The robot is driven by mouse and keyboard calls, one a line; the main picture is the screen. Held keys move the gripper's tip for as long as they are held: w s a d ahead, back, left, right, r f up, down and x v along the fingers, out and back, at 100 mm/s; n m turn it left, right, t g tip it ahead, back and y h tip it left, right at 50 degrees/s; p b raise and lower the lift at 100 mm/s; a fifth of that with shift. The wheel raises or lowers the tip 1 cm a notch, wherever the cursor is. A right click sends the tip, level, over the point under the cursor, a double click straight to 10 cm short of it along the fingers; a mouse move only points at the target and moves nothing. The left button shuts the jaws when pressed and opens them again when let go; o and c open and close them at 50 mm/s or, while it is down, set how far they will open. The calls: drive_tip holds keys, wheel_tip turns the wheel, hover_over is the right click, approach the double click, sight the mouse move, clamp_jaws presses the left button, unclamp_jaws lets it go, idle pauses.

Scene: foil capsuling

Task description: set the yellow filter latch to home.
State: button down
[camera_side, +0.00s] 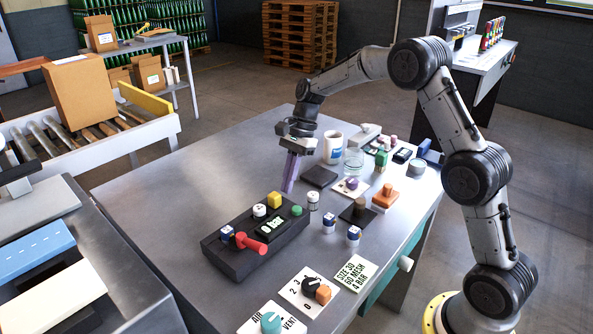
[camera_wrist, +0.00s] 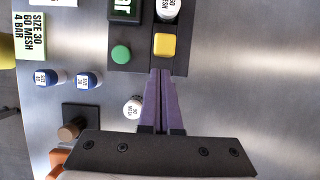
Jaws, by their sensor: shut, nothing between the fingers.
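A yellow block (camera_side: 274,200), which I take to be the filter latch, sits at the far end of the dark control box (camera_side: 228,262). In the wrist view the yellow block (camera_wrist: 165,45) lies just beyond my fingertips, next to a white labelled cylinder (camera_wrist: 168,8). My gripper (camera_side: 288,190) points down with its purple fingers together and empty, just behind the box. In the wrist view my gripper (camera_wrist: 161,72) has its tips close to the block's near edge; whether they touch it I cannot tell. No home marking is readable.
The box also carries a green button (camera_side: 297,210), a display reading bar (camera_side: 270,226) and a red handle (camera_side: 252,243). A small white labelled jar (camera_side: 313,201) stands close to my fingers. A card (camera_side: 355,272) reads SIZE 30, 60 MESH, 4 BAR. The table left of the box is clear.

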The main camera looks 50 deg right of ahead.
sight(275, 194)
drive_tip(key=shift+a, duration=0.5)
drive_tip(key=shift+a, duration=1.55)
drive_tip(key=d, duration=0.4)
drive_tip(key=v, duration=1)
drive_tip(key=shift+d, duration=0.1)
